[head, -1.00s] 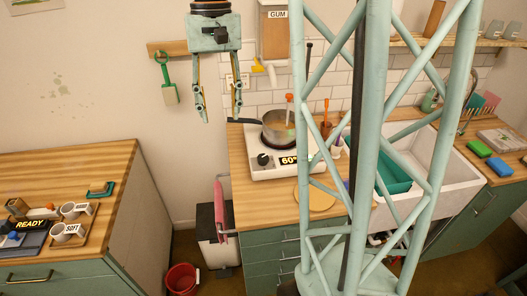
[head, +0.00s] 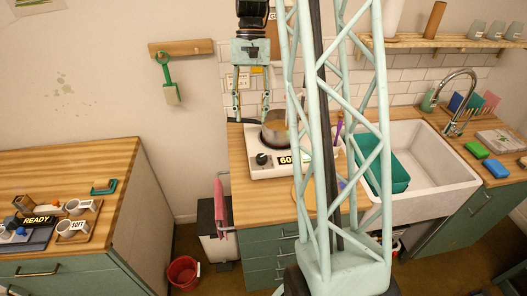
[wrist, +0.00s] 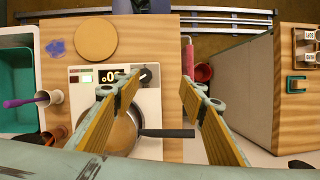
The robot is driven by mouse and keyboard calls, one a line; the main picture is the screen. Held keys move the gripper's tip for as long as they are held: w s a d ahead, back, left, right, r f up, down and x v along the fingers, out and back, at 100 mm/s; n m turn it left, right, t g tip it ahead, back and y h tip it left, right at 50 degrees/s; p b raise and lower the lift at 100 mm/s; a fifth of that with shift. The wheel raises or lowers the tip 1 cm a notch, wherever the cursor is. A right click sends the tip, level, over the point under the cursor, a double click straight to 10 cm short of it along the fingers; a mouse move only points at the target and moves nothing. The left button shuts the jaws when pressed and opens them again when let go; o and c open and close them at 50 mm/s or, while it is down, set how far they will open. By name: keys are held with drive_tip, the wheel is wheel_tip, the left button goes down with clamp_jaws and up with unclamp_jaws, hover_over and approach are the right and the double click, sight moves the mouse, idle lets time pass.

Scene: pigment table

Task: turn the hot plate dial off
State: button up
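The white hot plate (head: 268,173) sits on the wooden counter, its black dial (head: 262,159) at the front left beside a display reading "60", partly hidden by my column. A metal pot (head: 271,135) stands on it, also partly hidden. In the wrist view the dial (wrist: 148,74) shows between my fingers, next to the display (wrist: 110,76), and the pot's dark handle (wrist: 165,133) runs between them. My gripper (head: 251,115) is open and empty, pointing down behind and left of the dial in the head view. I cannot tell its exact height above the hot plate.
A round wooden board (wrist: 96,40) lies near the hot plate. A cup with a purple utensil (wrist: 42,98) stands beside it. The sink (head: 430,165) with a green basin (head: 388,172) is to the right. A pink towel (head: 219,203) hangs at the counter's left end.

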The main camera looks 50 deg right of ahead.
sight(261, 156)
drive_tip(key=d+f+m+p, duration=0.1)
drive_tip(key=d+f, duration=0.3)
drive_tip(key=d, duration=0.1)
drive_tip(key=shift+s+d+f+y, duration=0.25)
drive_tip(key=shift+y, duration=0.15)
drive_tip(key=shift+f, duration=0.15)
drive_tip(key=shift+s+x, duration=0.2)
drive_tip(key=shift+x, duration=6.6)
drive_tip(key=c, duration=0.8)
